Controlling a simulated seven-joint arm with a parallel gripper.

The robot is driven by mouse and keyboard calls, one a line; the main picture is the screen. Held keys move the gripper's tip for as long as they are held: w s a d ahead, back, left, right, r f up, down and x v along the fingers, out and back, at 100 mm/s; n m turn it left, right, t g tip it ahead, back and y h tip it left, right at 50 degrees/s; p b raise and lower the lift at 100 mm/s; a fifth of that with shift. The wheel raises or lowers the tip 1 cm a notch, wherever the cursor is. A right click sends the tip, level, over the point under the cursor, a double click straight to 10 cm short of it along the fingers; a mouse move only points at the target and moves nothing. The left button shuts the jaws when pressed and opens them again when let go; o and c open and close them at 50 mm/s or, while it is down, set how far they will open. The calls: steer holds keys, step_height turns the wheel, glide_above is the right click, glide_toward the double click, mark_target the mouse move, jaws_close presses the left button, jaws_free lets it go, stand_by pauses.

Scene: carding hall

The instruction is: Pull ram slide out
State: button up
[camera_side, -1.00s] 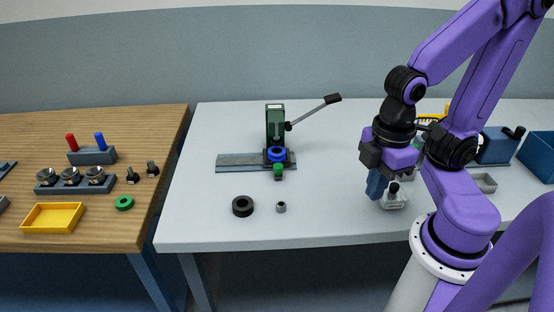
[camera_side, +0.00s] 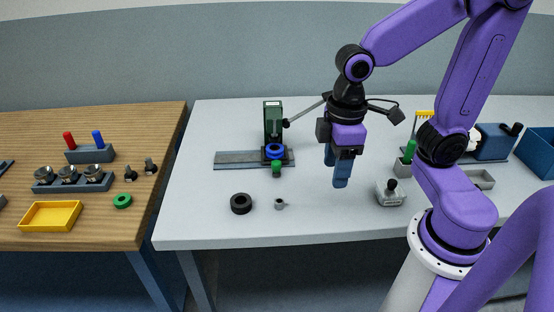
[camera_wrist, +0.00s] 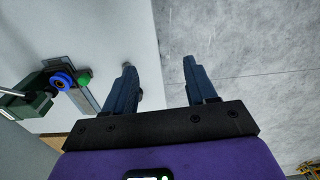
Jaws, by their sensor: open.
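The green press (camera_side: 273,118) stands on the grey table with a grey flat rail (camera_side: 235,160) at its foot. A blue ring (camera_side: 274,151) sits at its base, and a green knob (camera_side: 277,170) sticks out in front of it, likely the slide's handle. In the wrist view the blue ring (camera_wrist: 61,81) and green knob (camera_wrist: 85,78) show at the left. My gripper (camera_side: 335,174) is open and empty, pointing down to the right of the press, apart from the knob. Its fingers (camera_wrist: 158,66) have only the table and floor between and beyond them.
The press lever (camera_side: 305,111) reaches right and passes behind my gripper. A black ring (camera_side: 241,203) and a small grey bushing (camera_side: 280,204) lie near the front edge. A bottle-like grey item (camera_side: 390,193) stands to the right. The table between knob and gripper is clear.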

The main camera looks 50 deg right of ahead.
steer(key=w+d+r+m, duration=0.15)
steer(key=w+m, duration=0.35)
steer(key=w, duration=0.9)
steer(key=m, duration=0.5)
glide_above(277, 162)
step_height(277, 162, down, 18)
steer(key=shift+s+r, duration=0.1)
steer(key=shift+r, duration=0.15)
